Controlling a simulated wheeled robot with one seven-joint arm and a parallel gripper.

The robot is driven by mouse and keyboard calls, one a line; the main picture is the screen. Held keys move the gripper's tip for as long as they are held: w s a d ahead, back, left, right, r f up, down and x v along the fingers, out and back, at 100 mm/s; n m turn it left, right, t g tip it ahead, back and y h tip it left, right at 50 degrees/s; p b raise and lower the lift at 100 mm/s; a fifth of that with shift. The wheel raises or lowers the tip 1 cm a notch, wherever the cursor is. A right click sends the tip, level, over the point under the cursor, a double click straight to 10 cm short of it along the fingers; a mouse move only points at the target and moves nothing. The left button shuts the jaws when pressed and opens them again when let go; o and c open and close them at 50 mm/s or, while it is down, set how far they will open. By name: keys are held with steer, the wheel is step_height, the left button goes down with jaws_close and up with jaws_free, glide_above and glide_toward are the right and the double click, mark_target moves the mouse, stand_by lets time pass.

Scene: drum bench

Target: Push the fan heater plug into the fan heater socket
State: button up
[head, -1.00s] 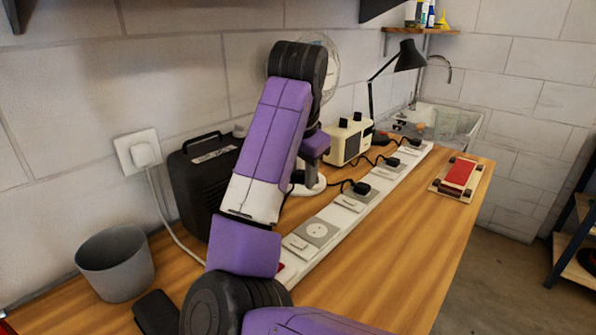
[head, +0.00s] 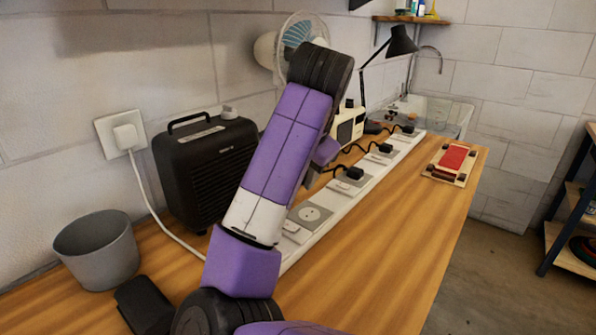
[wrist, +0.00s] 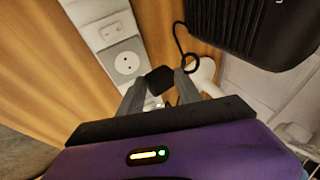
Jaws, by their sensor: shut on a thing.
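The fan heater is a black box with a handle (head: 205,170) at the back left of the bench; part of it shows in the wrist view (wrist: 255,30). My gripper (wrist: 160,88) is shut on the black fan heater plug (wrist: 159,78), whose black cord loops toward the heater. An empty round socket on a grey plate (wrist: 124,61) lies to the left of the plug in the wrist view, apart from it. The same empty socket shows on the strip in the head view (head: 310,214). My arm hides the gripper and plug in the head view.
The white power strip (head: 362,188) runs along the bench, with several black plugs farther back. A fan (head: 300,35), cream appliance (head: 349,128) and lamp (head: 400,42) stand behind. A grey bin (head: 98,252) stands front left. The bench's right side is mostly clear.

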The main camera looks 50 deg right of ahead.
steer(key=shift+s+f+t+b, duration=0.25)
steer(key=shift+s+f+b, duration=0.1)
steer(key=shift+f+b, duration=0.2)
steer(key=shift+s+f+t+b, duration=0.25)
steer(key=shift+s+f+b, duration=0.1)
steer(key=shift+f+b, duration=0.2)
steer(key=shift+s, duration=0.2)
steer(key=shift+s+f+p, duration=0.15)
steer(key=shift+s+p, duration=0.15)
steer(key=shift+p, duration=0.05)
steer(key=shift+s, duration=0.25)
steer(key=shift+f, duration=0.3)
